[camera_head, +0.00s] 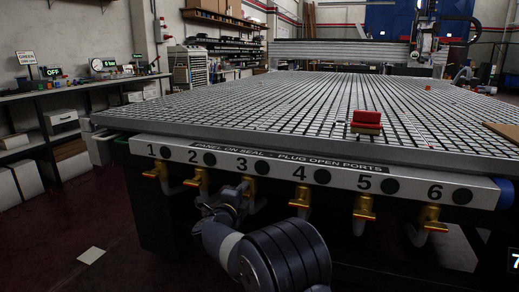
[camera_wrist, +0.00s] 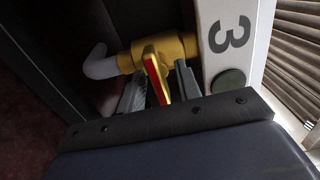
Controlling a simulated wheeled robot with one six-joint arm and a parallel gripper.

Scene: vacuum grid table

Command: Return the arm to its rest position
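My gripper (camera_head: 232,192) is low in front of the table's numbered panel (camera_head: 330,178), by port 3, with my arm reaching up to it from the bottom of the head view. In the wrist view my gripper (camera_wrist: 160,90) has its two grey fingers on either side of the red and yellow handle (camera_wrist: 156,76) of valve 3. The fingers look apart, with the handle between them and small gaps showing. The brass valve body (camera_wrist: 182,46) is just beyond the fingertips. In the head view, my gripper partly hides valve 3 (camera_head: 250,184).
Brass valves stick out below the panel on both sides, including valve 2 (camera_head: 197,180) and valve 4 (camera_head: 300,197). The grid table (camera_head: 290,100) is above my gripper, with a red-topped block (camera_head: 366,121) on it. Open floor (camera_head: 60,235) lies at left.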

